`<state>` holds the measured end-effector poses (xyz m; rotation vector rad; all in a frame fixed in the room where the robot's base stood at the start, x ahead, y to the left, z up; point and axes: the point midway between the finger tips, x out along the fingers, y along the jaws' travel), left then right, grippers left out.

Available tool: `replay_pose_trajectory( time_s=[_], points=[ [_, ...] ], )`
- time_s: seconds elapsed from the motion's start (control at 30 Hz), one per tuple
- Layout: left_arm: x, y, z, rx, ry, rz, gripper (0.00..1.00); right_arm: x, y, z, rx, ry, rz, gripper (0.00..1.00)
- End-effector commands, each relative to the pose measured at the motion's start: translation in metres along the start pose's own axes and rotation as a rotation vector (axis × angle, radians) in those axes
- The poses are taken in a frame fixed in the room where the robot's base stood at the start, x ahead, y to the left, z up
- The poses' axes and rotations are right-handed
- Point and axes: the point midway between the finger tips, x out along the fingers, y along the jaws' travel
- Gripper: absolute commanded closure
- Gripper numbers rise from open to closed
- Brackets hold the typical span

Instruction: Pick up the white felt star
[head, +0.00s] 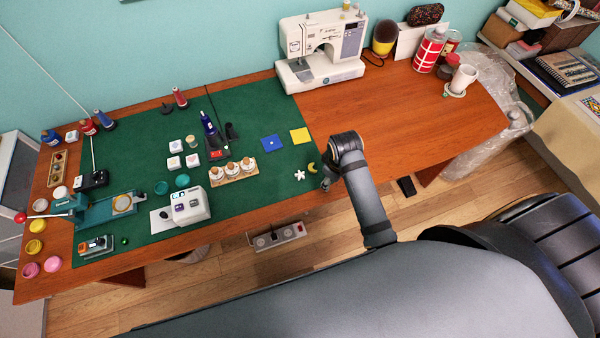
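My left gripper is not in view.
A white sewing machine (320,50) stands at the back. The wooden table (420,115) right of the mat is mostly clear.

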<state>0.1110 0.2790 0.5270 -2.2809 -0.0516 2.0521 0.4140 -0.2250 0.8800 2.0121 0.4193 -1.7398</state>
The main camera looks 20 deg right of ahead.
Motion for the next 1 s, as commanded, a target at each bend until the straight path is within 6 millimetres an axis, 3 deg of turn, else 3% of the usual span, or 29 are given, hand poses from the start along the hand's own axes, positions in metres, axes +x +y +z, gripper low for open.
replay_pose_trajectory(
  time_s=[0.3,0.4,0.63,0.9,1.0],
  points=[
    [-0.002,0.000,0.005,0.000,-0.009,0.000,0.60,0.006,-0.004,-0.098,-0.471,-0.049,-0.122,0.41],
    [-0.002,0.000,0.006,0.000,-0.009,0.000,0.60,0.003,-0.008,-0.119,-0.596,-0.058,-0.153,0.41],
    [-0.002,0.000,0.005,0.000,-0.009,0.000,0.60,0.006,-0.011,-0.126,-0.656,-0.064,-0.168,0.41],
    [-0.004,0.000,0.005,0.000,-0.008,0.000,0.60,0.048,-0.017,-0.121,-0.654,-0.064,-0.167,0.41],
    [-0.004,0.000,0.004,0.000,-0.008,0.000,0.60,0.054,-0.018,-0.120,-0.653,-0.062,-0.166,0.41]
  ],
)
